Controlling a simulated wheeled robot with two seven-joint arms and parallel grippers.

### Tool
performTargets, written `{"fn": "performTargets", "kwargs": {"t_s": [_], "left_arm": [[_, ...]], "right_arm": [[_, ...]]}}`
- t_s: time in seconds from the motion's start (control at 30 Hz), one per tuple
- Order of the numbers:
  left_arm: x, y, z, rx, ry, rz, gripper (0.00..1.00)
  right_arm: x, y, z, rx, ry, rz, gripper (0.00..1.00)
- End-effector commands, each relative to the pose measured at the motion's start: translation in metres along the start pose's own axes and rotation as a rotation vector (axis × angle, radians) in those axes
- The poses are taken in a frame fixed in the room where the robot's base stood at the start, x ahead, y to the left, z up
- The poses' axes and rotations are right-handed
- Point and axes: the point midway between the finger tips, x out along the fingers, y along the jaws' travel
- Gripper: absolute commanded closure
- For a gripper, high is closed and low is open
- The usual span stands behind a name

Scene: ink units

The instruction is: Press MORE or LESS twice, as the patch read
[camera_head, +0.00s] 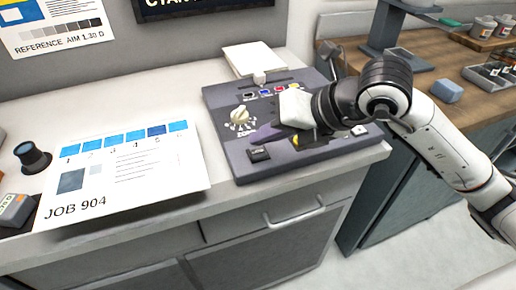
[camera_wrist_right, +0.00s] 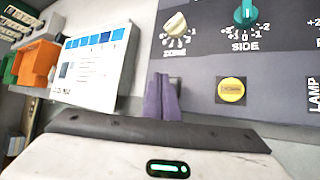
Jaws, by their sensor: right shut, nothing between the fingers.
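The dark console (camera_head: 222,108) lies on the light counter. It has a dark button (camera_head: 258,153) at its front left and a yellow button (camera_head: 297,142) to the right, partly behind my arm. The yellow button also shows in the wrist view (camera_wrist_right: 231,90); I cannot read either label. My right gripper (camera_head: 262,135) is shut and empty, its purple fingers over the console's left part. In the wrist view the fingers (camera_wrist_right: 162,100) are left of the yellow button, below the ZONE knob (camera_wrist_right: 175,24). The JOB 904 sheet (camera_head: 150,170) has numbered blue patches; patch 5 looks darkest. My left gripper is out of view.
A poster (camera_head: 52,28) reads REFERENCE AIM 1.30 D. A black loupe (camera_head: 33,157) and a small device with a green display (camera_head: 14,208) are at the left; its reading is unclear. White paper (camera_head: 253,58) lies behind the console. A wooden bench (camera_head: 440,55) is at right.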

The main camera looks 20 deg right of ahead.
Motion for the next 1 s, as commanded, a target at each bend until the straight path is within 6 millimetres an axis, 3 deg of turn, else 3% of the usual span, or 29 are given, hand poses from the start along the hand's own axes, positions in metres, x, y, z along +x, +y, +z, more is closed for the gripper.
{"fn": "performTargets", "kwargs": {"t_s": [0.43, 1.0], "left_arm": [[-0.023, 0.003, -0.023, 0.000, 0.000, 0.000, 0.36], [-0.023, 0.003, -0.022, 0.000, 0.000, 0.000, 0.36]], "right_arm": [[-0.032, 0.024, 0.024, 0.000, -0.001, 0.001, 1.00], [-0.033, 0.024, 0.024, 0.000, 0.000, 0.000, 1.00]]}}
